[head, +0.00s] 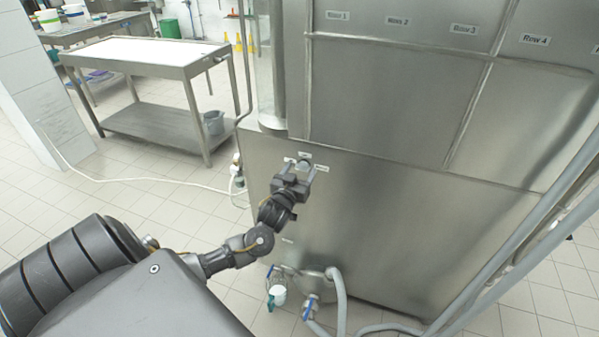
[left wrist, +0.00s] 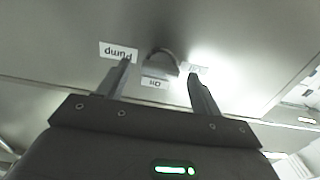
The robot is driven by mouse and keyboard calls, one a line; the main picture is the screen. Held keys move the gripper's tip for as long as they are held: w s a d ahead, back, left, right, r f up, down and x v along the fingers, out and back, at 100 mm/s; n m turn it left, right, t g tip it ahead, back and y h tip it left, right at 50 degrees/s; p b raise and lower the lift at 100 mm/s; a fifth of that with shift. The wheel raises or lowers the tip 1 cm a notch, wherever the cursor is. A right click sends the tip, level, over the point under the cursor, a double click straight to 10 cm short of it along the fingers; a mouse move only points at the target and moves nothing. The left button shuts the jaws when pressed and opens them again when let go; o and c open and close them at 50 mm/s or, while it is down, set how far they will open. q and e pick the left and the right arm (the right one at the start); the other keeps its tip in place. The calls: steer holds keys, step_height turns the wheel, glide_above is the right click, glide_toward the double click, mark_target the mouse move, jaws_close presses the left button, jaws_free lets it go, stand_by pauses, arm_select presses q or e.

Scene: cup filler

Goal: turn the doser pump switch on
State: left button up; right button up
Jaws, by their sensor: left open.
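The doser pump switch is a small dark rounded knob (left wrist: 163,60) on the steel machine front, with labels around it. In the head view the switch (head: 305,156) is just beyond my left gripper (head: 298,170). My left gripper (left wrist: 160,72) is open and empty, its two fingers pointing at the panel on either side of the knob. Contact cannot be told. My right gripper is out of view.
The steel machine (head: 400,210) fills the right side. Blue-handled valves (head: 311,306) and grey hoses (head: 341,300) are low at its front. A steel table (head: 150,52) stands at the back left. The tiled floor (head: 150,215) between is mostly free, crossed by a pale hose.

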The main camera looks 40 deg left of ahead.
arm_select(q)
steer(key=shift+c, duration=0.4)
steer(key=c, duration=0.9)
steer(key=m+p, duration=0.3)
steer(key=shift+r+m, duration=0.2)
steer(key=shift+m, duration=0.1)
steer(key=m+p, duration=0.3)
steer(key=m, duration=0.1)
steer(key=shift+d, duration=0.15)
steer(key=m+p, duration=0.3)
steer(key=m, duration=0.3)
steer(key=shift+w+f, duration=0.1)
steer(key=shift+f, duration=0.05)
steer(key=shift+f+m+p, duration=0.2)
steer(key=shift+m+p, duration=0.95)
steer(key=shift+m, duration=0.95)
